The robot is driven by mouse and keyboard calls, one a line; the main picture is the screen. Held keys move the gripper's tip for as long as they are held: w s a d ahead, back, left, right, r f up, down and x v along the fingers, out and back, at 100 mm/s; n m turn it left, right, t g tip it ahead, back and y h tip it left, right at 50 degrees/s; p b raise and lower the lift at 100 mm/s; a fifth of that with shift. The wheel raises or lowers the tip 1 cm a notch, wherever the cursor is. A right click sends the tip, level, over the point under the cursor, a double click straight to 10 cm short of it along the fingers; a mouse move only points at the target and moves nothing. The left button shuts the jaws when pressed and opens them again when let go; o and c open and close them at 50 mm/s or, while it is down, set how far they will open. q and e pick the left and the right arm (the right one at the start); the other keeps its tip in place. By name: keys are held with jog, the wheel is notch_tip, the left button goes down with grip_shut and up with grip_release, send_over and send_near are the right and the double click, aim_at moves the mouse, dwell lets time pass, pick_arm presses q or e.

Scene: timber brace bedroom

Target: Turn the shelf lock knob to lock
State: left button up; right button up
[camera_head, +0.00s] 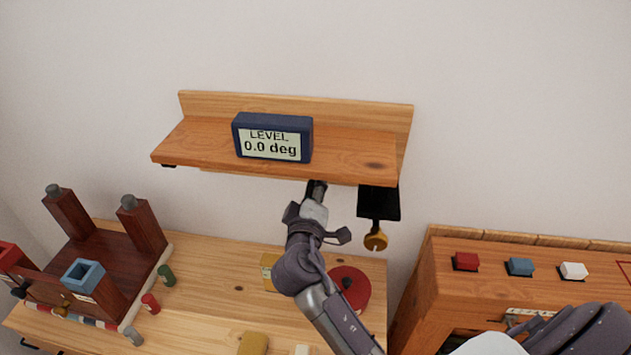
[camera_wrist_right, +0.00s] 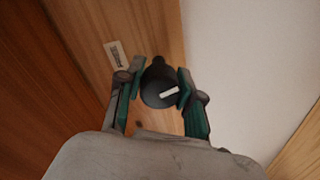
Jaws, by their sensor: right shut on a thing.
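The wooden shelf (camera_head: 350,150) is on the wall and looks level; its blue display (camera_head: 272,137) reads "LEVEL 0.0 deg". My right gripper (camera_head: 317,188) reaches up to the shelf's underside, and its fingertips are partly hidden there. In the right wrist view, my right gripper (camera_wrist_right: 162,85) is shut on a round black knob (camera_wrist_right: 156,92), with one green-padded finger on each side. The knob's white mark points right and slightly up. A small printed label (camera_wrist_right: 116,55) is on the wood beside it. The knob is hidden in the head view. My left gripper is out of view.
A black bracket (camera_head: 378,202) with a brass-coloured round piece (camera_head: 376,241) hangs under the shelf's right end, close to my arm. Below are a wooden bench (camera_head: 215,275) with a dark timber frame (camera_head: 105,250), a red disc (camera_head: 349,289), and a cabinet (camera_head: 480,290) at right.

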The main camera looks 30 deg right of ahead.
jog(key=shift+n+p, duration=1.25)
jog(key=shift+n, duration=1.05)
jog(key=o, duration=1.2)
jog(key=v, duration=1.2)
jog(key=shift+a, duration=0.15)
jog(key=shift+w, duration=0.1)
